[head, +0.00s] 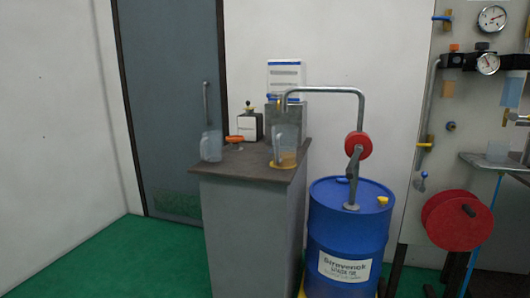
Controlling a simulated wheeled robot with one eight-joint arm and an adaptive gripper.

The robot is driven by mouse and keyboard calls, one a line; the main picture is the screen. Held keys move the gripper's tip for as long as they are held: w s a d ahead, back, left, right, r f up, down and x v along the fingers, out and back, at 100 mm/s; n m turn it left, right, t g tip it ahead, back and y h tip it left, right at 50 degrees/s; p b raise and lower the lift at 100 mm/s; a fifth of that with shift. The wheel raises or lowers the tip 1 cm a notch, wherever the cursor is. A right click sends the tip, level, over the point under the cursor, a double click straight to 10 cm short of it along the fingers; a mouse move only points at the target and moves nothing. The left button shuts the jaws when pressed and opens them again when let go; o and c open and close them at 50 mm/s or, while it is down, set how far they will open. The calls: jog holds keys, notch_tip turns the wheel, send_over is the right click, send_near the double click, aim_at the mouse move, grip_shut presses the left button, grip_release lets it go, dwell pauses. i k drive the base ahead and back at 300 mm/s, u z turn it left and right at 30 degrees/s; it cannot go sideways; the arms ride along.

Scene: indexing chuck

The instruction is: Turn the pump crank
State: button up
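A drum pump stands on the blue drum (325,225). Its round red body (358,144) sits on the grey pipe. The grey pump crank (353,164) hangs downward in front of the pipe, below the red body; a small blue piece, perhaps its grip, shows near its lower end. The grey outlet pipe (325,89) bends left and down over a clear jug (287,140) on the cabinet top. Something amber shows at the jug's base; I cannot tell whether it is liquid. My gripper is not in view.
The grey cabinet (245,235) stands left of the drum, with a second clear jug (211,146), an orange item (235,139) and a bottle on top. At right, a gauge panel (470,120) carries a red reel (457,220). Green floor (110,260) is free at left.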

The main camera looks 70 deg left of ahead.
aim_at(359, 148)
jog(key=u, duration=2.35)
